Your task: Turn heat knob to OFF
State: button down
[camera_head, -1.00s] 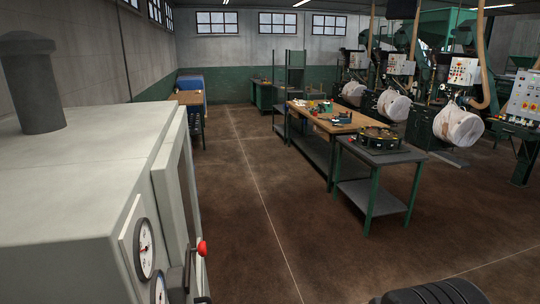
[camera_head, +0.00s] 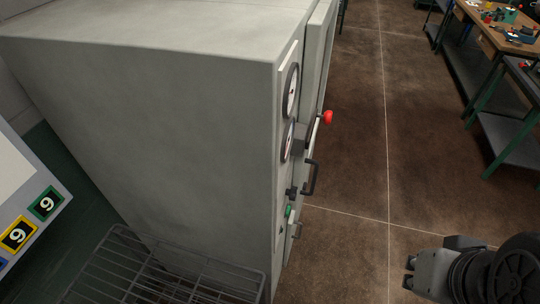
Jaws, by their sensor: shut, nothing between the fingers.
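A large grey cabinet (camera_head: 160,120) stands at the left, its control side seen very edge-on. Down that side are two round gauges, the upper one (camera_head: 291,90) and the lower one (camera_head: 287,141). Below them a small dark knob (camera_head: 291,192) sticks out, with a green button (camera_head: 288,212) under it. I cannot tell from here which control is the heat knob or read its setting. My gripper (camera_head: 408,273) is at the bottom right, shut and empty, well to the right of the cabinet and touching nothing.
A lever with a red ball (camera_head: 328,117) and a black handle (camera_head: 312,178) stick out from the cabinet. A wire rack (camera_head: 160,275) stands at the bottom left, a numbered panel (camera_head: 40,205) at the left edge. Workbenches (camera_head: 500,125) are at top right. Floor between is clear.

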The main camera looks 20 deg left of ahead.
aim_at(292, 194)
jog(key=u, duration=1.05)
jog(key=l, duration=0.3)
jog(key=i+l+z, duration=0.25)
jog(key=k+j, duration=0.05)
jog(key=k, duration=0.05)
